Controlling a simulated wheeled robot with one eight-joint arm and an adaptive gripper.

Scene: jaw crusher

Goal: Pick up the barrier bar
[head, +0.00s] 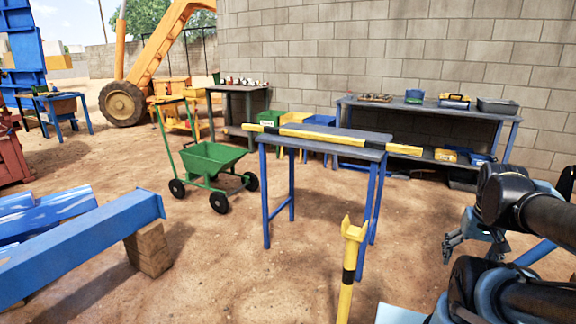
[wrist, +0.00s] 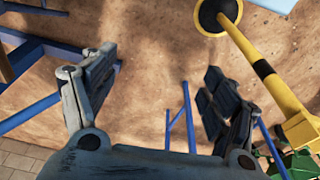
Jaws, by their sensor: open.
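The barrier bar (head: 310,134), long and yellow with black bands, lies across a narrow grey-topped table (head: 352,133) with blue legs in the head view. Both its ends stick out past the tabletop. My gripper (head: 470,243) is at the right in the head view, lower than and to the right of the bar, apart from it. In the wrist view my gripper (wrist: 162,75) is open, with only bare ground and blue legs seen between its fingers. I cannot make out the bar in the wrist view.
A yellow post (head: 351,260) with a forked top stands in front of the table, also in the wrist view (wrist: 255,55). A green cart (head: 212,162) stands left. A blue beam (head: 85,240) rests on a wooden block. A workbench (head: 440,113) lines the wall.

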